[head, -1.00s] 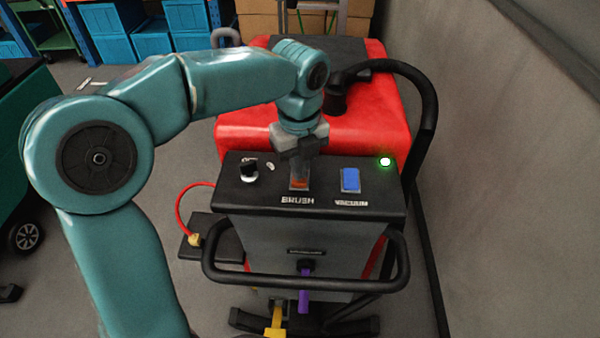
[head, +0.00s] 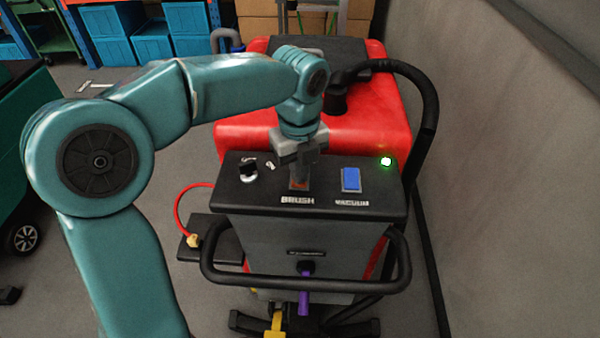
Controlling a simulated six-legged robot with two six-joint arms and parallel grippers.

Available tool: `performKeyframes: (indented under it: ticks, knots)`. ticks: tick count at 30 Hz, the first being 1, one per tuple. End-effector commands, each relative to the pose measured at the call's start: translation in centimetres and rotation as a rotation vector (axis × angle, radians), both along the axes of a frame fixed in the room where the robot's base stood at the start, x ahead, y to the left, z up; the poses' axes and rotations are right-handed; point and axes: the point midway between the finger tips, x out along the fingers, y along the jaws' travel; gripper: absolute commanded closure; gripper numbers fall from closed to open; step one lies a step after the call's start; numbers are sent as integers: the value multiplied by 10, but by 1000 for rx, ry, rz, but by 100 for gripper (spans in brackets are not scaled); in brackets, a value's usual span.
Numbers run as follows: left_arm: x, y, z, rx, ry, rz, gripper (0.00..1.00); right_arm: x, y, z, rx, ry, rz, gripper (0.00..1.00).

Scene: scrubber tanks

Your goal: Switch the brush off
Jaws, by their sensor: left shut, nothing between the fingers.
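The red floor scrubber (head: 370,118) stands in front of me with a black control panel (head: 325,200) on its near side. The brush switch (head: 298,186) is a small red-orange rocker above the "BRUSH" label. My left gripper (head: 299,178) is shut and empty. It points down at the brush switch, and its fingers hide most of it; I cannot tell whether they touch it or which way the rocker is tipped. My right gripper is not in view.
A blue vacuum switch (head: 350,180) lies right of the brush switch, with a lit green lamp (head: 386,161) beyond it. A black key knob (head: 249,172) is on the left. A black handle bar (head: 310,284) crosses the front. A black hose (head: 428,110) and a grey wall (head: 520,180) bound the right.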

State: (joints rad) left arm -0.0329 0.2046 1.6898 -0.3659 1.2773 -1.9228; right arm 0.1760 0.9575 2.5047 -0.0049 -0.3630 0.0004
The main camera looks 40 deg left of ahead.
Motion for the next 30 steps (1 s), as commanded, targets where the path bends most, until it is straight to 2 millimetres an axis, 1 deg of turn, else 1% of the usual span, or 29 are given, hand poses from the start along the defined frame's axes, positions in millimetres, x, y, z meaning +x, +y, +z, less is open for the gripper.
performKeyframes:
  ticks: [1, 4, 8, 27, 30]
  knots:
    - [0, 0, -3, 0, 2, 0, 100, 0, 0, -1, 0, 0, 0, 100]
    - [0, 0, -2, 1, 3, 0, 100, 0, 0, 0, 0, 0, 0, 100]
    - [0, 0, 5, 1, 3, 0, 100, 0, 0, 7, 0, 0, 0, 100]
    - [0, 0, 64, 0, 1, 0, 100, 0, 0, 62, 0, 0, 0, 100]
    - [0, 0, 70, 0, 1, 0, 100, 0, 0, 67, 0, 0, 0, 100]
